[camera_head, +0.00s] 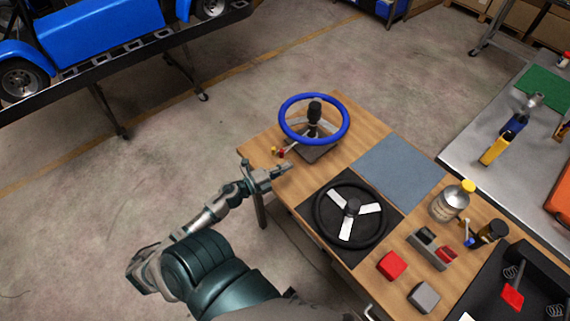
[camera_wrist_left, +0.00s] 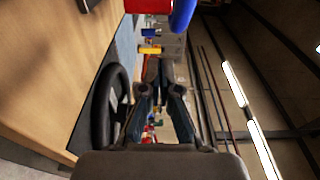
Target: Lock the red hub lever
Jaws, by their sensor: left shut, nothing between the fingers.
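The blue steering wheel (camera_head: 314,119) is mounted on a dark hub and base at the table's far left corner. A small lever with a red knob (camera_head: 281,154) sticks out at the base's left side, with a yellow knob (camera_head: 273,150) beside it. My left gripper (camera_head: 287,168) is shut and empty, just in front of the red knob and apart from it. In the left wrist view the gripper's fingertips (camera_wrist_left: 158,66) are together. A large red part (camera_wrist_left: 148,5) and the blue rim (camera_wrist_left: 184,14) show at the top edge there. My right gripper is not in view.
A black steering wheel (camera_head: 351,215) lies on a dark mat right of my left gripper. Farther right are a grey-blue mat (camera_head: 399,169), a bottle (camera_head: 451,203), a red block (camera_head: 392,265) and a grey block (camera_head: 423,297). A metal bench (camera_head: 480,150) stands behind. Open floor lies left.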

